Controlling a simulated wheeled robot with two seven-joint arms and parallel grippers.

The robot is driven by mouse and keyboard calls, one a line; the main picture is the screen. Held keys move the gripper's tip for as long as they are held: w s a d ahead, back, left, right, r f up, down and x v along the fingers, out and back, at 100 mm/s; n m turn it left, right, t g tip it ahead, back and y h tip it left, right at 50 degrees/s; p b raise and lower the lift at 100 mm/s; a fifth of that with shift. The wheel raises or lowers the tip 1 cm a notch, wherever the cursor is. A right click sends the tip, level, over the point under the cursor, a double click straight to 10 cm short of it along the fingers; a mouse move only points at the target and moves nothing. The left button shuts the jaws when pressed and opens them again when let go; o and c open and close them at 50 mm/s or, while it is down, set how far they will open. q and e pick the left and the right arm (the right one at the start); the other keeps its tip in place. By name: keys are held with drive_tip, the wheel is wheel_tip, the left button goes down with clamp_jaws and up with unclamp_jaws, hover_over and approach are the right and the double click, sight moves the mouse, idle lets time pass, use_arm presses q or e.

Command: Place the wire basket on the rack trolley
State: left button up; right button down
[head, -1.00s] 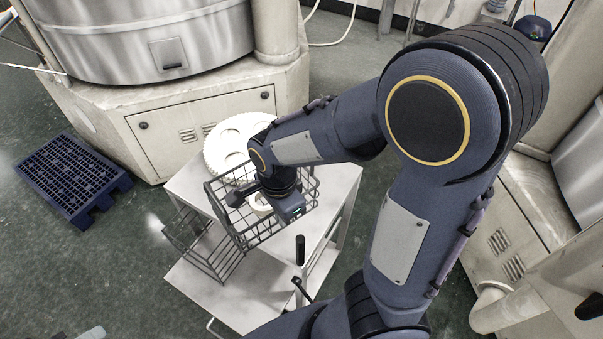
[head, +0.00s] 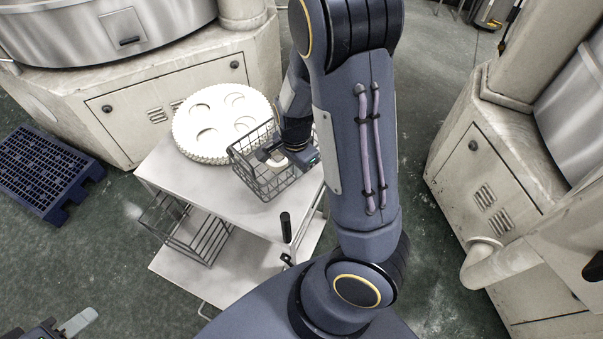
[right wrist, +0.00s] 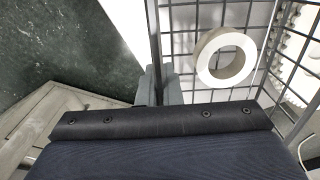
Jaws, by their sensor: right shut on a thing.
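The wire basket (head: 262,183) is a dark open mesh box over the top of the pale rack trolley (head: 225,208), in the head view. My right gripper (head: 288,158) is shut on its rim; one grey finger (right wrist: 160,84) shows at the rim in the right wrist view. A pale ring (right wrist: 202,64) lies inside the basket. I cannot tell whether the basket's bottom touches the trolley top. My left gripper (head: 62,325) is partly in view at the bottom left of the head view, empty and away from the trolley; its jaw opening is cut off.
A white toothed disc (head: 215,117) with round recesses lies on the trolley top, close behind the basket. A blue pallet (head: 45,175) lies on the floor at left. Large machines stand behind and at right.

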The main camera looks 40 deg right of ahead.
drive_tip(key=d+f, duration=0.2)
drive_tip(key=f, duration=0.1)
drive_tip(key=shift+w+d, duration=0.2)
drive_tip(key=shift+w, duration=0.15)
wheel_tip(320, 180, down, 2)
drive_tip(key=shift+f, duration=0.55)
drive_tip(key=shift+f, duration=0.15)
drive_tip(key=c, duration=1.6)
unclamp_jaws()
